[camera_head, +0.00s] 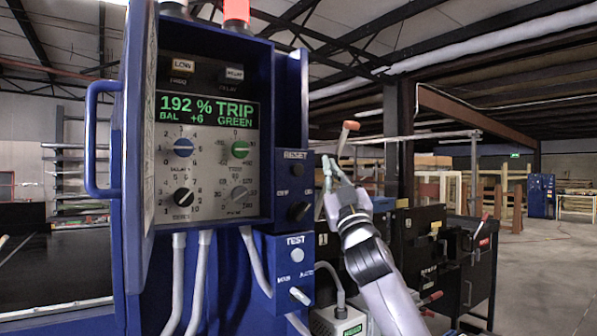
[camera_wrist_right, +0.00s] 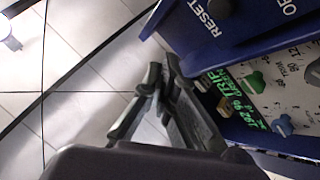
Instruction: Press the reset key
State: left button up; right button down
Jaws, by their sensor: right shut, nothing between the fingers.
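The reset key (camera_head: 297,168) is a small dark round button under the RESET label on the blue side box, to the right of the display. In the right wrist view the dark key (camera_wrist_right: 220,8) shows at the top edge beside the RESET lettering. My right gripper (camera_head: 328,168) is shut and empty, to the right of the key and apart from it in the picture. Its closed fingertips (camera_wrist_right: 160,76) point toward the box in the right wrist view, with a gap to the key. My left gripper is not in view.
The display (camera_head: 208,110) reads 192 % TRIP, BAL +6, GREEN. Several knobs sit below it. An open blue door (camera_head: 130,150) with a handle stands at left. A dark knob (camera_head: 299,211) and a TEST box (camera_head: 290,250) are below the key. A red-orange handle (camera_head: 350,126) stands behind my gripper.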

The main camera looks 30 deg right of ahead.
aim_at(304, 169)
jog(key=shift+w+a, duration=0.2)
jog(key=shift+w, duration=2)
jog(key=shift+w+a, duration=0.15)
jog(key=shift+w, duration=2)
jog(key=shift+w, duration=0.1)
jog(key=shift+w, duration=0.3)
jog(key=shift+w, duration=0.5)
jog(key=shift+s, duration=0.2)
jog(key=shift+s+p, duration=0.3)
jog(key=shift+s, duration=0.4)
jog(key=shift+s+d, duration=0.2)
jog(key=shift+s, duration=2.3)
jog(key=shift+f, duration=0.1)
